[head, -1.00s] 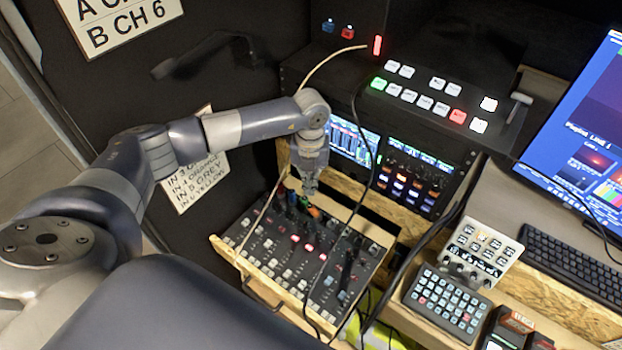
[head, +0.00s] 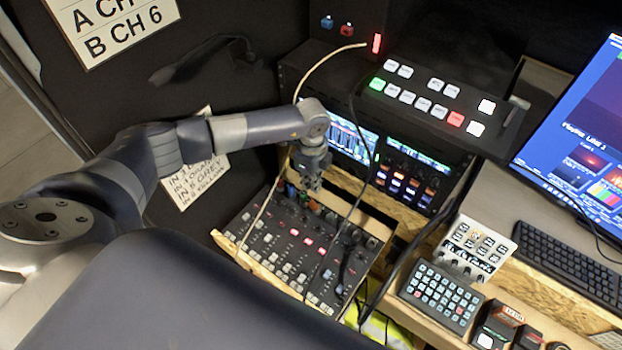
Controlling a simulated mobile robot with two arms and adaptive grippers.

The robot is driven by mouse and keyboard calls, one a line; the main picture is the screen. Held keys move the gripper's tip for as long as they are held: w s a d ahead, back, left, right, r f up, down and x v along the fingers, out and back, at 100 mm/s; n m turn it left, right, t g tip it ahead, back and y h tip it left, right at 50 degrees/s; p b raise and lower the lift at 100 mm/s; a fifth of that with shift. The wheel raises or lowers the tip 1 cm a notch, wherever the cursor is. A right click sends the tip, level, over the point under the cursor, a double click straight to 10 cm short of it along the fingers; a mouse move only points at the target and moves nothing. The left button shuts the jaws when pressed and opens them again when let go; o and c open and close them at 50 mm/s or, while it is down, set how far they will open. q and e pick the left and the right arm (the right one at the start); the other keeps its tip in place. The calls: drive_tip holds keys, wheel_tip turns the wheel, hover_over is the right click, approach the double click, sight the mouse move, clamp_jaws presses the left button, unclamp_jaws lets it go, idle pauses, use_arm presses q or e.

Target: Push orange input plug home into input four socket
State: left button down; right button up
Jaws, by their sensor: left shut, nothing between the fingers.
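The mixer panel (head: 290,256) sits in a wooden tray, with its row of sockets and plugs along the back edge. A small orange plug (head: 314,206) shows in that row, just below my left gripper. My left gripper (head: 315,187) points down over the back of the mixer, shut and empty. At this size I cannot tell whether its fingertips touch the plug, how deep the plug sits, or which socket number it is at. My right gripper is not in view.
A pale cable (head: 315,73) and a dark cable (head: 357,120) hang down close to the gripper. A rack with lit screens (head: 404,178) stands right behind it. A switcher panel (head: 440,100), keypad (head: 440,297) and keyboard (head: 570,262) are to the right.

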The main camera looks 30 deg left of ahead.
sight(311, 200)
use_arm(q)
wheel_tip(311, 200, down, 6)
drive_tip(key=b, duration=0.4)
drive_tip(key=shift+r, duration=0.1)
drive_tip(key=shift+s+f+b, duration=0.1)
drive_tip(key=shift+f+b, duration=0.5)
idle(0.5)
drive_tip(key=shift+r, duration=0.1)
wheel_tip(311, 200, up, 3)
drive_tip(key=p, duration=0.2)
drive_tip(key=shift+p, duration=0.4)
wheel_tip(311, 200, up, 12)
drive_tip(key=shift+f, duration=0.2)
